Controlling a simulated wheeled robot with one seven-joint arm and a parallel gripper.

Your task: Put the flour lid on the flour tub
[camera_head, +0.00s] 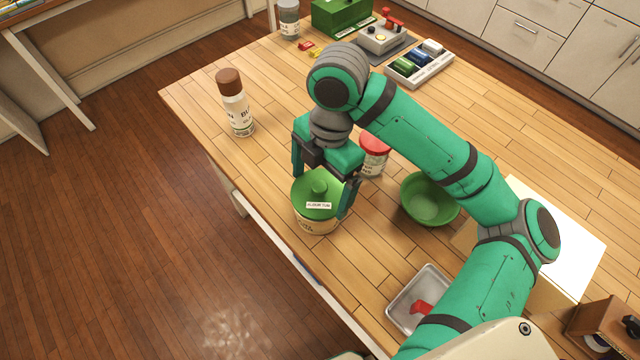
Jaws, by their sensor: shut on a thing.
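The flour lid (311,204) is a round green disc with a knob in its middle and a small white label. It lies over the mouth of the flour tub (318,226), a pale round tub near the table's front left edge. The lid hides the tub's opening. I cannot tell whether the lid is fully seated or slightly above the rim. My gripper (323,184) reaches down from above, one finger on each side of the lid, and is shut on it.
A red-lidded jar (374,154) stands close behind my gripper. A green bowl (430,199) is to the right, and a grey tray (418,298) with a red piece is nearer. A brown-capped bottle (236,108) stands at the left edge. The table between bottle and tub is clear.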

